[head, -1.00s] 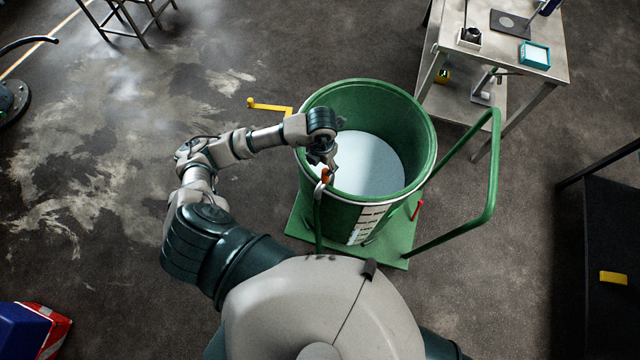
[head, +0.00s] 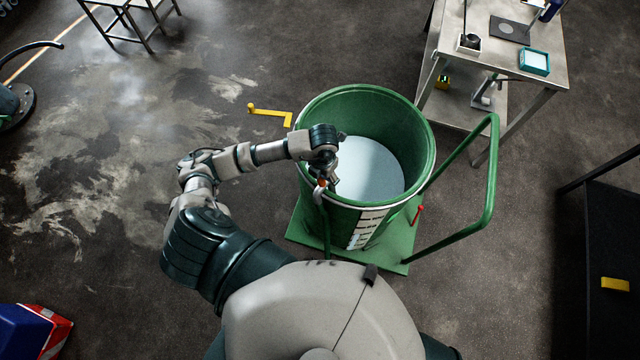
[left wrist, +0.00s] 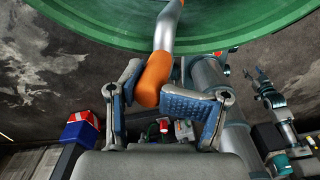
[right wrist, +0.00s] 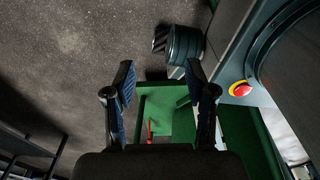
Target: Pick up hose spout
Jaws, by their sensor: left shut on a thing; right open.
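The hose spout has an orange grip (head: 321,184) and a grey metal tube. It is at the near left rim of the green drum (head: 427,150), with the hose hanging down outside. My left gripper (head: 329,176) reaches over the rim and is shut on the spout. In the left wrist view the orange grip (left wrist: 153,78) lies between the blue-padded fingers (left wrist: 163,92), and the grey tube runs up across the drum's rim. My right gripper (right wrist: 160,74) is open and empty in the right wrist view, above the drum's green base plate (right wrist: 160,105). It is not seen in the head view.
The drum stands on a green cart with a tall handle (head: 489,180) to its right. A yellow crank (head: 270,112) sticks out at the drum's left. A metal table (head: 545,65) stands at the back right, a dark bench (head: 612,235) at the right. The left floor is largely clear.

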